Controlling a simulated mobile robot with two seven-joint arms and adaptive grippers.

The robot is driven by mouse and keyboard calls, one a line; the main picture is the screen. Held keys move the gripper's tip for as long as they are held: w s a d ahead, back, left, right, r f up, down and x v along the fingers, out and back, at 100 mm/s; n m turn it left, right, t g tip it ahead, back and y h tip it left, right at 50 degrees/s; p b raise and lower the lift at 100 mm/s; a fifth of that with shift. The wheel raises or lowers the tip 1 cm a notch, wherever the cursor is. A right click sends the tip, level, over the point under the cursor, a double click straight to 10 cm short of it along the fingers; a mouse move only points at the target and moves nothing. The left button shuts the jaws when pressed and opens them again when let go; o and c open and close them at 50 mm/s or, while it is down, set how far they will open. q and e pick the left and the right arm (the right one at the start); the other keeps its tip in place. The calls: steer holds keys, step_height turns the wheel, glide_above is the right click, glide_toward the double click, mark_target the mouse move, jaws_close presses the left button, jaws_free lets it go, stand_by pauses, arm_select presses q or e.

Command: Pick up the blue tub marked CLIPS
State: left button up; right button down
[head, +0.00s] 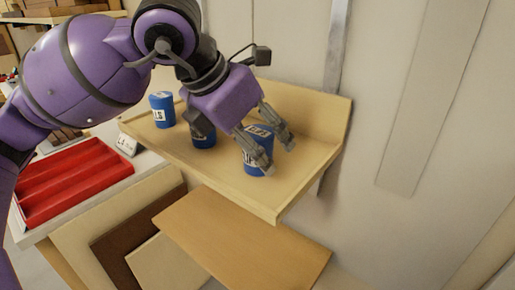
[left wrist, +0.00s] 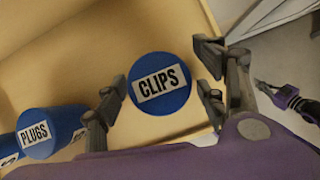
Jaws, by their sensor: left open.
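The blue tub marked CLIPS (left wrist: 160,72) stands on the wooden shelf, its round top and white label facing my left wrist camera. In the head view this tub (head: 257,160) is the rightmost of three, partly covered by the fingers. My left gripper (head: 279,160) is open, with one finger on each side of the tub. In the left wrist view the left gripper (left wrist: 160,88) shows a gap between the tub and the right finger; the left finger is close to its edge. What looks like my right gripper (left wrist: 268,88) is small at the right; its jaws are unclear.
A blue tub marked PLUGS (left wrist: 38,132) stands left of CLIPS, and another blue tub (head: 162,110) stands farther left. The wooden shelf (head: 290,185) has a raised back and low front lip. A red tray (head: 75,180) lies at lower left.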

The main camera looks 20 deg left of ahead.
arm_select(q)
steer(key=c, duration=1.4)
steer(key=shift+o, duration=0.2)
steer(key=shift+r, duration=0.15)
